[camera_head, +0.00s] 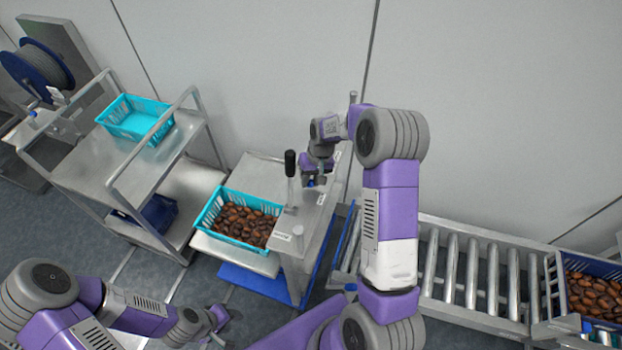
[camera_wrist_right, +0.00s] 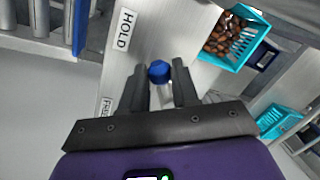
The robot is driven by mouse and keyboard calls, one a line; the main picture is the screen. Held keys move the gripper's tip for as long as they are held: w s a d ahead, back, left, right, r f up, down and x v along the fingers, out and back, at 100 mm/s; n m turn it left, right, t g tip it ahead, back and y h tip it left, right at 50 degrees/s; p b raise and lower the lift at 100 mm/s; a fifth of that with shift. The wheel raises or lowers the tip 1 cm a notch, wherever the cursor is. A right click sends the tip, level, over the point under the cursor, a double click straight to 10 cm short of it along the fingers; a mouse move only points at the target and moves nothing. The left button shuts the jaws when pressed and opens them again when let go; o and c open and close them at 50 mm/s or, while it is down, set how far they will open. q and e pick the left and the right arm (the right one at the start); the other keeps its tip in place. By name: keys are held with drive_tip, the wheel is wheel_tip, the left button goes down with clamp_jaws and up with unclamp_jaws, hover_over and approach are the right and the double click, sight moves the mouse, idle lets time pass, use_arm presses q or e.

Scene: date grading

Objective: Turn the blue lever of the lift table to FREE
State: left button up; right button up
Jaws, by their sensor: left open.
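The lift table (camera_head: 318,232) stands in the middle of the head view. In the right wrist view its top panel carries a HOLD label (camera_wrist_right: 124,28) and a FREE label (camera_wrist_right: 107,105), the latter partly hidden by my gripper. The lever's blue knob (camera_wrist_right: 159,71) shows between the fingertips of my right gripper (camera_wrist_right: 159,68). The fingers stand apart on both sides of it, with small gaps. Which label the lever points at I cannot tell. In the head view my right gripper (camera_head: 314,180) is over the table panel. My left gripper (camera_head: 216,322) is open, low at the left, away from the table.
A turquoise crate of dates (camera_head: 205,217) sits on the lift table's left side, beside a black-handled upright lever (camera_head: 290,164). A steel cart with an empty turquoise crate (camera_head: 135,137) stands left. A roller conveyor (camera_head: 470,265) with a blue date crate (camera_head: 567,262) lies right.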

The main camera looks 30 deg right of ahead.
clamp_jaws()
